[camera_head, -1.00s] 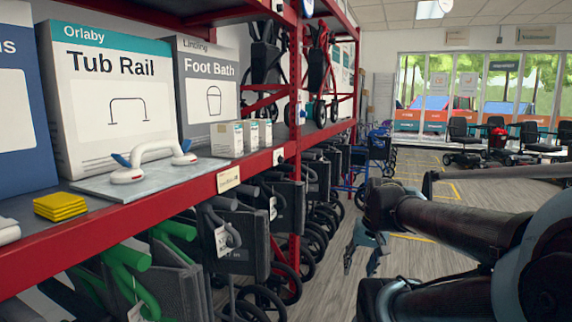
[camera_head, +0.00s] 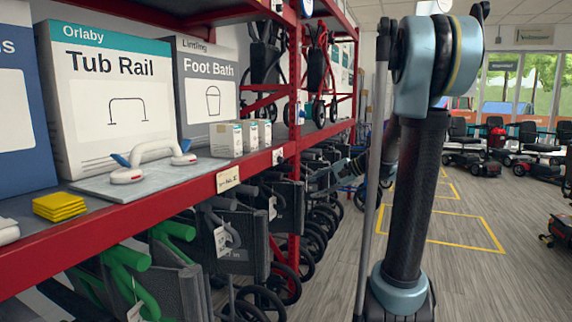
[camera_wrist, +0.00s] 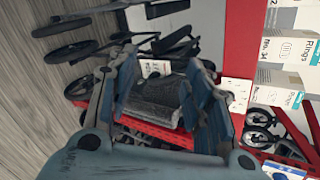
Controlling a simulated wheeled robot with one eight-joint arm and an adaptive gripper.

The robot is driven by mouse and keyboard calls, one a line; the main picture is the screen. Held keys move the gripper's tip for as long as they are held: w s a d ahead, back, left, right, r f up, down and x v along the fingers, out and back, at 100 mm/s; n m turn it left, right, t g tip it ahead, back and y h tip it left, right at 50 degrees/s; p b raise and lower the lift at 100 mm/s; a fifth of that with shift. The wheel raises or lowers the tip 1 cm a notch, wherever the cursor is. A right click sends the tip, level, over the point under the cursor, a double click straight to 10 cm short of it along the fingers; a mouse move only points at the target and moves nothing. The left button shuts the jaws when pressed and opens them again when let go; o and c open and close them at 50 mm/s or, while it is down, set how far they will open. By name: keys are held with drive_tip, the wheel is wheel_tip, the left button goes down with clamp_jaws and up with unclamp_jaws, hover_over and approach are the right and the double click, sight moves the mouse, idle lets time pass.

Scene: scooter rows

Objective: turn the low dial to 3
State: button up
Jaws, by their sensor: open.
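My gripper (camera_wrist: 166,72) is open in the wrist view, its two blue-grey fingers apart with nothing seen held between them. In the head view the gripper (camera_head: 338,172) is small and partly hidden behind my arm, just right of the red rack. Small white fittings sit on the rack: one on the upright (camera_head: 302,113) and a lower one on the shelf edge (camera_head: 278,157). They are too small to read as dials or to show a setting. In the wrist view a white plate with dark marks (camera_wrist: 239,94) is on the red rack, right of the fingers.
The red shelf edge (camera_head: 120,216) runs along the left, with a tub rail (camera_head: 152,162) and boxes on it. Folded walkers and wheels (camera_head: 235,245) crowd below. The floor (camera_head: 460,280) to the right is mostly clear; scooters (camera_head: 497,145) stand farther back.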

drive_tip(key=w+r+m+t+y, duration=0.1)
drive_tip(key=w+r+m+y, duration=0.15)
drive_tip(key=w, duration=0.55)
drive_tip(key=m+t+y, duration=0.1)
drive_tip(key=m+y, duration=0.1)
drive_tip(key=y, duration=0.1)
approach(283, 160)
drive_tip(key=x, duration=0.8)
drive_tip(key=shift+s+a+r, duration=0.1)
drive_tip(key=shift+s+a, duration=0.05)
drive_tip(key=shift+a, duration=0.2)
drive_tip(key=c, duration=1.1)
